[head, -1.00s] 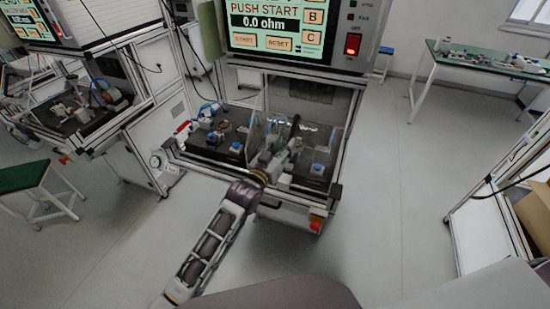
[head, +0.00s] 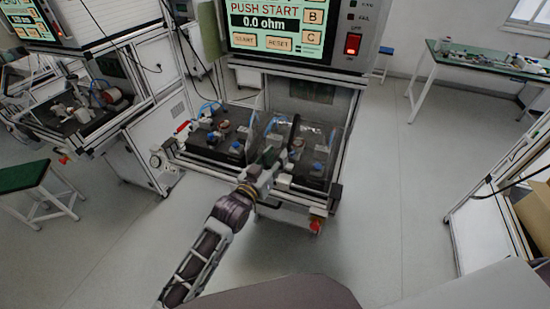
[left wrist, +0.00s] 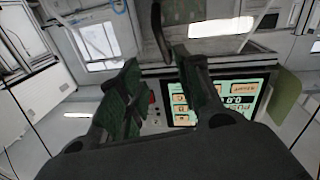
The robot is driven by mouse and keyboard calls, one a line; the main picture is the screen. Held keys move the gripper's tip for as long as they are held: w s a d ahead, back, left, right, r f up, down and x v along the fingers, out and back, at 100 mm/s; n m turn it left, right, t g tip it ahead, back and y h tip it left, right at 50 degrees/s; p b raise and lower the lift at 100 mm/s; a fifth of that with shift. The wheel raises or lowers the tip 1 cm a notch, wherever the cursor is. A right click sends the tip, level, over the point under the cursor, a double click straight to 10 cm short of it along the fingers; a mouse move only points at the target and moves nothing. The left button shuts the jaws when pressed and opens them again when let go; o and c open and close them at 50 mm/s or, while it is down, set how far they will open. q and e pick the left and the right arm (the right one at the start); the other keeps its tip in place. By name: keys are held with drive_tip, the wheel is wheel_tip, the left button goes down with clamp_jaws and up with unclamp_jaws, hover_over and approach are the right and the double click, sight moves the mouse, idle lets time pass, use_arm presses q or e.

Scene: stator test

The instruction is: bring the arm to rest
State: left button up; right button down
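My left arm comes up from the bottom of the head view, and its gripper (head: 272,160) is at the front edge of the test station, before the right-hand black fixture (head: 312,172). In the left wrist view the two dark green fingers stand apart with a gap between them (left wrist: 160,82). Nothing is seen held between them. The fingertips are small and partly blend with the fixture in the head view. My right gripper is in neither view.
The test station's screen (head: 275,22) reads 0.0 ohm. A left-hand black fixture (head: 225,138) sits beside the right one. A similar station (head: 75,105) and a green stool (head: 25,176) stand at left. A green table (head: 490,60) stands at back right. Floor is clear at right.

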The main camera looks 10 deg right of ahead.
use_arm(q)
drive_tip(key=w+a+f+n+y, duration=0.1)
drive_tip(key=a+f, duration=0.1)
drive_tip(key=f, duration=0.5)
drive_tip(key=w+a+f+y, duration=0.2)
drive_tip(key=a+f, duration=0.1)
drive_tip(key=f, duration=0.3)
drive_tip(key=s+a+f+n+g+y, duration=0.1)
drive_tip(key=s+a+f+g+y, duration=0.3)
drive_tip(key=f, duration=0.7)
drive_tip(key=s+a+f+t, duration=0.1)
drive_tip(key=s+a+f, duration=0.2)
drive_tip(key=a+f, duration=0.6)
drive_tip(key=s+a+f+n+g+y, duration=0.1)
drive_tip(key=s+a+f+g, duration=0.15)
drive_tip(key=f, duration=1.05)
drive_tip(key=s+a+f+g+y, duration=0.1)
drive_tip(key=s+a+f, duration=0.5)
drive_tip(key=s, duration=0.7)
drive_tip(key=s+a+f+n+g+y, duration=0.1)
drive_tip(key=s+a+f+g, duration=0.2)
drive_tip(key=s, duration=1.1)
drive_tip(key=s+a+f+g+y, duration=0.2)
drive_tip(key=s+a+f, duration=0.7)
drive_tip(key=s+f, duration=0.5)
drive_tip(key=shift+s+a+f+n+g, duration=0.15)
drive_tip(key=shift+s+a+n+g, duration=0.1)
drive_tip(key=shift+a+n+g, duration=0.1)
drive_tip(key=shift+d, duration=0.1)
